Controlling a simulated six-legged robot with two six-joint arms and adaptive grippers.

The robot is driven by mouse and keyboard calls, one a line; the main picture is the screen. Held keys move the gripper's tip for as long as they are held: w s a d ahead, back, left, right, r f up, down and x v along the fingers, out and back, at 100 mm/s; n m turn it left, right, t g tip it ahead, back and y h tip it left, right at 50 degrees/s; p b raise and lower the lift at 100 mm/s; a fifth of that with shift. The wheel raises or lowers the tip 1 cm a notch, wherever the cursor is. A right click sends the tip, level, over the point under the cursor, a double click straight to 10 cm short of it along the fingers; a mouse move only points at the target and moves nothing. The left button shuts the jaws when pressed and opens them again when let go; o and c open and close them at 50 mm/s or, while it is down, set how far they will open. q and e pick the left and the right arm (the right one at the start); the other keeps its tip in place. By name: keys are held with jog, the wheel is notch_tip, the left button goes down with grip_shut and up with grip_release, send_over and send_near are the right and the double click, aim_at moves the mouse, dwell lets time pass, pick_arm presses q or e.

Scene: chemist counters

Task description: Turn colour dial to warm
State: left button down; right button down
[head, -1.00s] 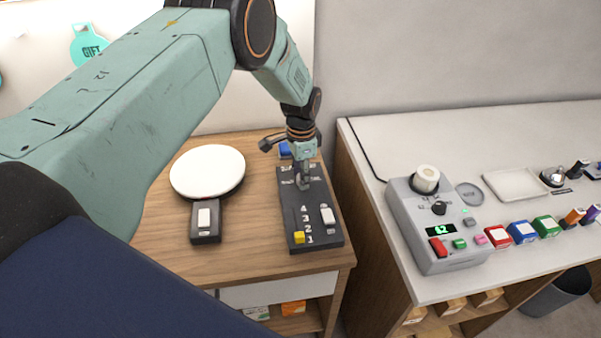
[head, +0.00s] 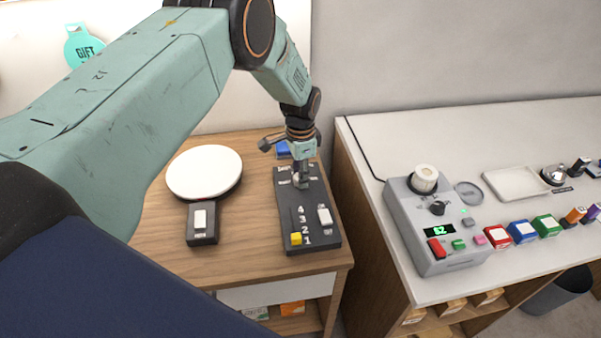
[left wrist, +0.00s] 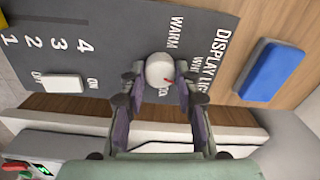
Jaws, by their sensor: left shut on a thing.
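The colour dial, a pale round knob (left wrist: 160,68), is on the dark control panel (head: 310,221). A red mark on the knob points to the lower right in the left wrist view, away from the word WARM printed above it. Another label below the knob is partly hidden by my fingers. My left gripper (left wrist: 159,80) reaches down over the panel's far end, with a finger on each side of the knob, shut on it. It also shows in the head view (head: 301,178). My right gripper is not in view.
The panel also has a yellow slider (head: 295,239) beside numbers and a white ON/OFF switch (head: 325,217). A blue block (left wrist: 270,70) lies close beyond it. A white round disc (head: 204,172) stands left. A grey device (head: 431,220) stands on the right counter.

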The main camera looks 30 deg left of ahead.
pick_arm(q)
jog(key=shift+a, duration=0.1)
dwell(0.8)
jog(key=c, duration=1)
grip_release()
jog(key=shift+s, duration=0.1)
jog(key=shift+r, duration=0.1)
notch_tip(320, 180, up, 12)
jog(key=shift+f, duration=0.1)
